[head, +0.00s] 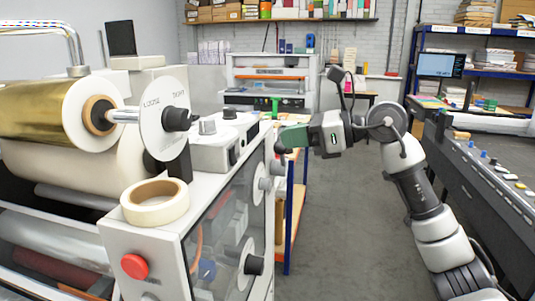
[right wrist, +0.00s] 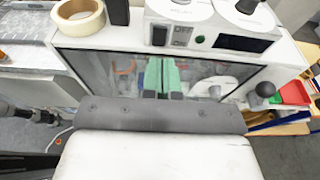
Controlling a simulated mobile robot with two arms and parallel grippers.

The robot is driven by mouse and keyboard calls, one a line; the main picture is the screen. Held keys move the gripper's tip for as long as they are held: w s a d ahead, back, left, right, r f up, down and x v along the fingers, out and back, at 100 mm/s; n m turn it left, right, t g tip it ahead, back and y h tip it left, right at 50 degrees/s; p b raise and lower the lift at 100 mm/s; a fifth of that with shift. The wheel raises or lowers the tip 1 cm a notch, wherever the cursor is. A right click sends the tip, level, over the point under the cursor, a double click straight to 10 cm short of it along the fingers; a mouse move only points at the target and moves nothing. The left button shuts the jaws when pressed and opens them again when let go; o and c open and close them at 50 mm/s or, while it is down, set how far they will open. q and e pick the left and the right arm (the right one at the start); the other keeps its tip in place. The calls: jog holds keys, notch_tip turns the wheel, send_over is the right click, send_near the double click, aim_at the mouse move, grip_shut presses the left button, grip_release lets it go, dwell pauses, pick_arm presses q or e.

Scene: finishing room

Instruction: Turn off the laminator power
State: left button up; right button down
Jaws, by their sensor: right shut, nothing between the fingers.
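The laminator (head: 150,235) stands at the left with a gold foil roll and clear side panel. Its grey-white control box (head: 225,145) carries knobs on top. In the right wrist view the control box (right wrist: 215,25) shows a black switch (right wrist: 160,35) beside OFF and ON labels, a small green light (right wrist: 200,39) and a dark display (right wrist: 240,43). My right gripper (head: 284,138) is shut and empty, to the right of the control box. In the right wrist view its green fingers (right wrist: 161,76) lie together below the switch, apart from it in the picture. My left gripper is out of view.
A tape roll (head: 156,201) lies on the laminator's top near a red button (head: 134,266). Black knobs stick out from its side. A wooden-topped bench (head: 297,200) stands behind my gripper. Grey floor is clear in the middle; a long machine (head: 490,190) lines the right.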

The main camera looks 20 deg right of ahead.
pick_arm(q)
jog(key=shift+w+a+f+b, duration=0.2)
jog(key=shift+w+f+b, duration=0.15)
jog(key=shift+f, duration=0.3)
pick_arm(e)
jog(key=v, duration=0.3)
jog(key=shift+d+r, duration=0.2)
jog(key=shift+r, duration=0.3)
jog(key=shift+w, duration=0.1)
